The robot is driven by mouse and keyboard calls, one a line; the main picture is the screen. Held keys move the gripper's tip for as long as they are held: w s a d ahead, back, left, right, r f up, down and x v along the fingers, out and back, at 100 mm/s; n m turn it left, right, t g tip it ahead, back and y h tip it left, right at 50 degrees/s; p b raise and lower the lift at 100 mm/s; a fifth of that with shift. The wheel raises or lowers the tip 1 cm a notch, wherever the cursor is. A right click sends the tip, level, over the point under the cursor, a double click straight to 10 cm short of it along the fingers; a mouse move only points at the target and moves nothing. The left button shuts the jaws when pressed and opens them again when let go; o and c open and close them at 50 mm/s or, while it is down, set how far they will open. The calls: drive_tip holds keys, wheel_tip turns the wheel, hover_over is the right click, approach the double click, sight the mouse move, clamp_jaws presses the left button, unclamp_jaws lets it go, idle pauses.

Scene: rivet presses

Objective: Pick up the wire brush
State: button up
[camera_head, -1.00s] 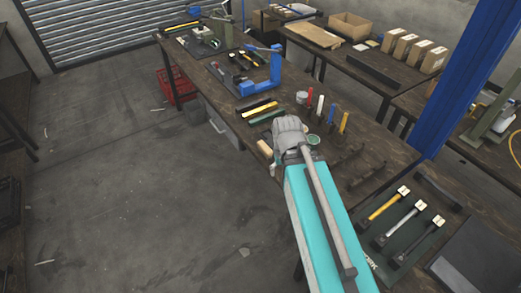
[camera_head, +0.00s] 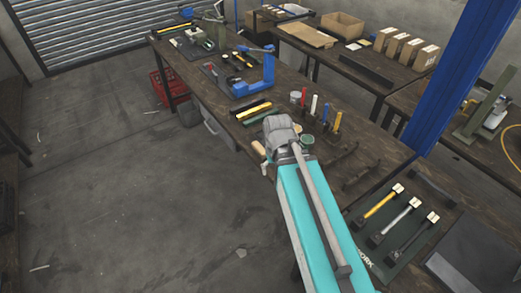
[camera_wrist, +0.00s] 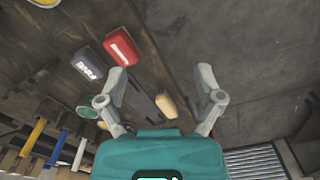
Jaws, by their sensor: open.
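A small tan, rounded block (camera_wrist: 166,106) lies near the bench edge in the wrist view, between the lines of my fingers. It may be the wire brush, but no bristles show and I cannot tell for sure. A tan piece also shows in the head view (camera_head: 257,147), left of my wrist at the bench's front edge. My gripper (camera_wrist: 161,80) is open, its two grey fingers spread with nothing between the tips. In the head view my wrist and arm hide most of the gripper and the bench beneath.
A red block (camera_wrist: 122,46) and a dark block (camera_wrist: 88,64) lie on the bench close to one finger. Upright coloured-handled tools (camera_head: 315,106) stand right of my wrist. A blue press (camera_head: 255,78) stands farther back. Open floor (camera_head: 120,200) lies left of the bench.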

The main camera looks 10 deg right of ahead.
sight(260, 147)
drive_tip(key=w+r+n+p, duration=0.1)
drive_tip(key=w+n, duration=0.3)
drive_tip(key=w, duration=1.6)
drive_tip(key=shift+w+a+r, duration=0.2)
drive_tip(key=shift+w+a, duration=0.2)
wheel_tip(260, 147, down, 9)
drive_tip(key=b, duration=0.8)
drive_tip(key=shift+r, duration=0.15)
drive_tip(key=shift+w+a+f+b, duration=0.1)
drive_tip(key=shift+a+f+b, duration=0.05)
drive_tip(key=shift+f+b, duration=2.5)
drive_tip(key=shift+r, duration=0.1)
